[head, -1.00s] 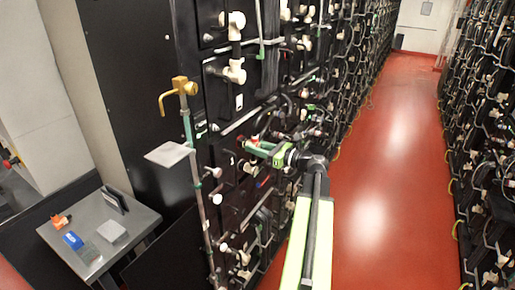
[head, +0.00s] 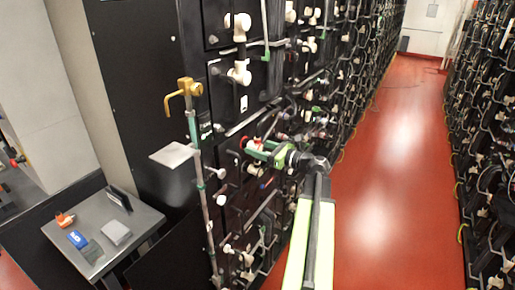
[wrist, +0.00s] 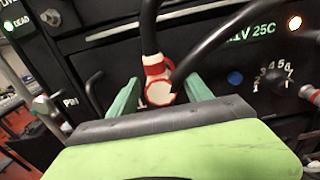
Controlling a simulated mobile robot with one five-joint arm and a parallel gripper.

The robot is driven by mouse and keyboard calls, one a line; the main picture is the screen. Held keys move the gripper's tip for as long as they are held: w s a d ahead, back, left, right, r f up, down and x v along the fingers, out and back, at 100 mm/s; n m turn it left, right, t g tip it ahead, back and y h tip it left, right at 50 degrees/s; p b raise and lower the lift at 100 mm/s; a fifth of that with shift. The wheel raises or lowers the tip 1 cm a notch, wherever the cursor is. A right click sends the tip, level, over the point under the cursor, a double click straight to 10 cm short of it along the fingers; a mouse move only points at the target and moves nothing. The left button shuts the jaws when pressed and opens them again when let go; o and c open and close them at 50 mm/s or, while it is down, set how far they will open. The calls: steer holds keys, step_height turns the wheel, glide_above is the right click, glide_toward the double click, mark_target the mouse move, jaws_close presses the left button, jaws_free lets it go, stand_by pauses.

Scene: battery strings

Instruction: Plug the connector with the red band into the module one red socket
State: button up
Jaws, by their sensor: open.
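The connector with the red band (wrist: 157,82) is white, with a black cable rising from its top in the wrist view. It sits between the two green fingers of my gripper (wrist: 162,98), which are apart, one on each side. I cannot tell whether a finger touches it, or whether it is seated in a socket. In the head view my gripper (head: 262,153) is at the front of the black rack, with the red and white connector (head: 254,144) at its tips. I cannot make out the module one red socket.
The wrist view shows a blue round socket (wrist: 235,77) right of the connector and a dark cable crossing close by. A grey side table (head: 92,262) stands at left. A pole with a brass hook (head: 183,97) stands by the rack. The red aisle floor (head: 385,190) is clear.

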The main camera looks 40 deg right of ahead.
steer(key=v, duration=1.7)
steer(key=shift+s, duration=0.25)
steer(key=shift+w, duration=0.1)
steer(key=shift+c, duration=0.9)
steer(key=x, duration=0.5)
steer(key=shift+w+f, duration=0.1)
steer(key=shift+w, duration=0.25)
steer(key=c, duration=0.9)
jaws_close()
steer(key=shift+x, duration=2.4)
steer(key=shift+a, duration=0.1)
